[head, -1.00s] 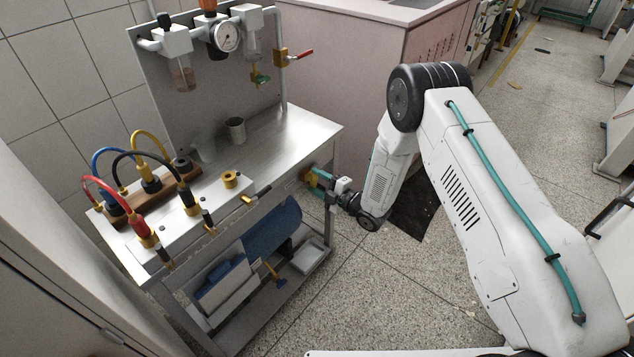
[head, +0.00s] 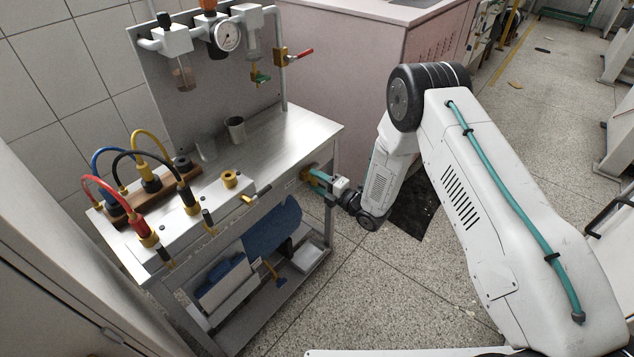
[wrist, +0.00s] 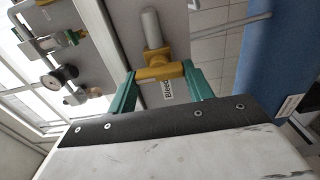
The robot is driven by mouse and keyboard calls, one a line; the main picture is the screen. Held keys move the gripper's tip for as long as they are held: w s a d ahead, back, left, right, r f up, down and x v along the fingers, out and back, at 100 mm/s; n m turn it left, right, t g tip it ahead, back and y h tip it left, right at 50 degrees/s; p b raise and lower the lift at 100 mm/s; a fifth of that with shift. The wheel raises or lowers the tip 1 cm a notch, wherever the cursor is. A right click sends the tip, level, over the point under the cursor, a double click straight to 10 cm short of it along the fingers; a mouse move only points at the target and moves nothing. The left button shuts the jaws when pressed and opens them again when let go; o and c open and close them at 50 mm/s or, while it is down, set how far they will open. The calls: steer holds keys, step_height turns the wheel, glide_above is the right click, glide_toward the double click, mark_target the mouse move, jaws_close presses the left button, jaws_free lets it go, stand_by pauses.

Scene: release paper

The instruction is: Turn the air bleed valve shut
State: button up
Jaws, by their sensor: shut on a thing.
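The air bleed valve (wrist: 157,58) shows in the wrist view as a yellow body and crosspiece with a pale rounded cylinder at its far end. A "Bleed" label (wrist: 168,88) is on the panel beside it. My gripper (wrist: 160,72) has its teal fingers on both ends of the yellow crosspiece and is shut on it. In the head view my gripper (head: 319,176) is at the right front edge of the steel bench (head: 285,150). The valve is mostly hidden there behind the fingers.
On the bench stand a metal cup (head: 235,130), a yellow fitting (head: 230,179) and several coloured hoses. A gauge (head: 226,37) and a red-handled valve (head: 300,55) are on the back panel. Floor to the right is open.

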steer(key=shift+d, duration=0.1)
steer(key=o, duration=1)
steer(key=v, duration=0.7)
steer(key=shift+s+d, duration=0.25)
